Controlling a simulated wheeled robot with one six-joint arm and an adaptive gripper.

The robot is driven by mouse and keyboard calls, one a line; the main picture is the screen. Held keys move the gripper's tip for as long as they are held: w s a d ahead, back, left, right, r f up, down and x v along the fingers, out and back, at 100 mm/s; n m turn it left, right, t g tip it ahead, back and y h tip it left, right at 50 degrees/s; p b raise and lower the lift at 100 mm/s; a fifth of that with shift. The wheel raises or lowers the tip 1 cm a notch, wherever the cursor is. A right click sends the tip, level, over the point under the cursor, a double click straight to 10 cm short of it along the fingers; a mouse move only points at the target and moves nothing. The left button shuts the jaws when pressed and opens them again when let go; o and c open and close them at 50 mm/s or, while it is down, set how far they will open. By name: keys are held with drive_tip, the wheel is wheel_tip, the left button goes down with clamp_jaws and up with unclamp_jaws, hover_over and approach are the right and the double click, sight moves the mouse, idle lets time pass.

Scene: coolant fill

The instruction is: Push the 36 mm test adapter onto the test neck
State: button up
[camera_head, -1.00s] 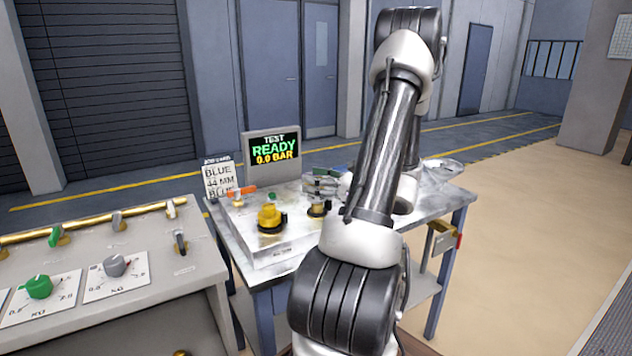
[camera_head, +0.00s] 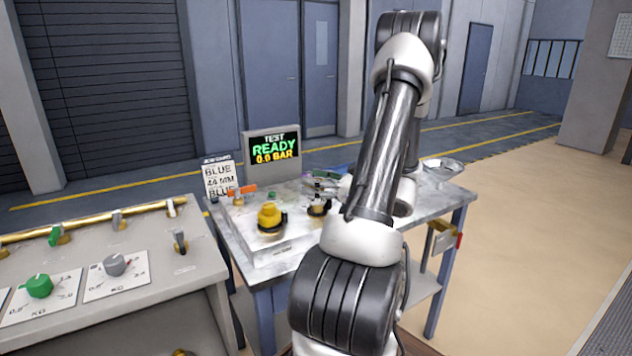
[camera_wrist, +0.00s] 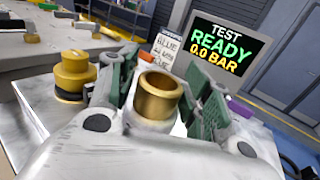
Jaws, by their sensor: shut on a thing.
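A hollow brass cylinder (camera_wrist: 157,95), open at the top, stands between the green-padded fingers of my gripper (camera_wrist: 163,92) in the wrist view. My gripper is shut on it; it looks like the test adapter. Its lower end is hidden behind the white gripper body. In the head view my gripper (camera_head: 325,184) is over the right part of the test block (camera_head: 275,254), partly behind my arm. I cannot tell whether the adapter touches the neck.
A yellow cap-like fitting with a black collar (camera_head: 269,217) stands on the block, left of my gripper. The test screen (camera_head: 272,148) reads READY, 0.0 BAR. A metal bowl (camera_head: 441,167) is at the bench's right.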

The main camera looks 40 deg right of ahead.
drive_tip(key=shift+f, duration=1.2)
drive_tip(key=o, duration=1.2)
drive_tip(key=shift+c, duration=0.2)
drive_tip(key=v, duration=1.2)
